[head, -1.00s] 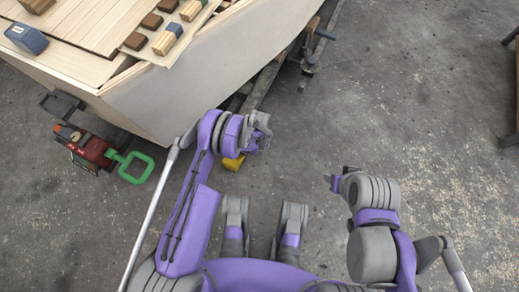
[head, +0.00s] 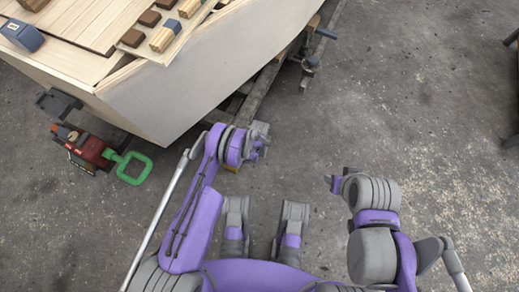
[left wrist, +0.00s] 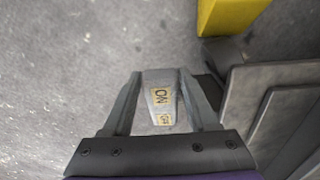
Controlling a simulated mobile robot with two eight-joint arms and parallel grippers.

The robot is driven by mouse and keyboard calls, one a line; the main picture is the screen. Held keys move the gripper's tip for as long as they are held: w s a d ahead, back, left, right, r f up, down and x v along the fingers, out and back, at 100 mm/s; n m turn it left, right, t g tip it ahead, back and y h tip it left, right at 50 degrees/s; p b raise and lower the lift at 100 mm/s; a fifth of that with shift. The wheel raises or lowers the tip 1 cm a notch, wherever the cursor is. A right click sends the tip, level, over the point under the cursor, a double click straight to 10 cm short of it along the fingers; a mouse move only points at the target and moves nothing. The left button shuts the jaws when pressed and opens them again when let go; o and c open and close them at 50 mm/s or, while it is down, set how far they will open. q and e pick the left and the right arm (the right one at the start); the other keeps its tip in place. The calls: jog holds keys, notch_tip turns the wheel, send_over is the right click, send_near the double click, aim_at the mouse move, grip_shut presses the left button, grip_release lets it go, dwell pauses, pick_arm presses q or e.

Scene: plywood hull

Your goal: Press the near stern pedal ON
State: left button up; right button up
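In the head view my left gripper (head: 262,146) is low beside the hull (head: 200,75) and hides the pedal. My right gripper (head: 335,182) is over bare floor, away from the hull, its finger gap too small to judge.
A yellow block (left wrist: 228,14) lies beyond the left fingertips, and grey plates (left wrist: 275,95) stand right of the pedal. A red device with a green loop handle (head: 134,168) is on the floor at left. Wooden blocks (head: 163,38) lie on the hull.

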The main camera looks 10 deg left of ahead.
pick_arm(q)
grip_shut()
jog(key=shift+s+f+t, duration=0.2)
jog(key=shift+f+t, duration=0.05)
jog(key=shift+t, duration=0.35)
jog(key=t, duration=0.1)
jog(key=f+t+h, duration=0.1)
jog(key=t, duration=0.1)
jog(key=shift+s+a+f, duration=0.1)
jog(key=shift+s, duration=0.1)
